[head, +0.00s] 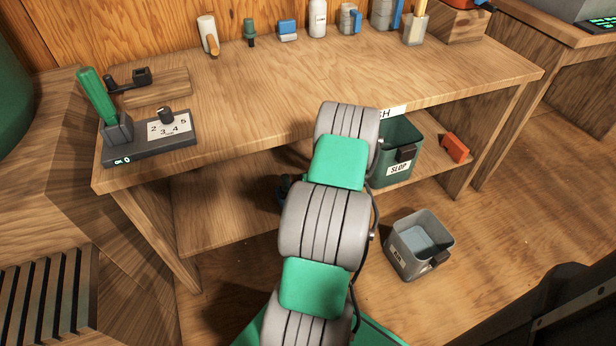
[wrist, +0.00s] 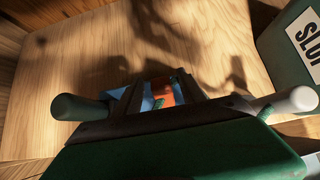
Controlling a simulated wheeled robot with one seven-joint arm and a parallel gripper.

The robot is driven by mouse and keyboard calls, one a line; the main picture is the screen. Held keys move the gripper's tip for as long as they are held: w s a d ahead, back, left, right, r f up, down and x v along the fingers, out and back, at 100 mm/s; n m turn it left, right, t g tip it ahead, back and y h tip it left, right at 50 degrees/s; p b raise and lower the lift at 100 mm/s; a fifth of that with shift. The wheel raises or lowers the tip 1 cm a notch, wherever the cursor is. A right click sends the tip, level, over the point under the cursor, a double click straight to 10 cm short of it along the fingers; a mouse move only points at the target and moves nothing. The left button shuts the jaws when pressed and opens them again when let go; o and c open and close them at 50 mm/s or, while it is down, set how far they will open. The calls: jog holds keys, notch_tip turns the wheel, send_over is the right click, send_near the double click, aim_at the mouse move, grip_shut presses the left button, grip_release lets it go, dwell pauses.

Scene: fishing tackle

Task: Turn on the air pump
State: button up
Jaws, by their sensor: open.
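A dark control box (head: 150,142) sits at the left end of the bench in the head view. No label reading air pump is legible, so I cannot tell whether this box is the pump. My gripper (wrist: 165,90) is open in the wrist view, over a wooden surface, with something blue and orange showing between its dark fingers. In the head view my arm hides most of the gripper, below the bench's front edge.
A green bin marked SLOP (head: 398,168) stands on the lower shelf, also in the wrist view (wrist: 290,45). An orange item (head: 455,148) is right of it. A grey bucket (head: 420,244) is on the floor. Bottles and small tackle line the bench's back; its middle is clear.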

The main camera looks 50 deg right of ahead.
jog(key=shift+x, duration=1.05)
jog(key=shift+d, duration=0.1)
jog(key=shift+s, duration=0.1)
grip_shut()
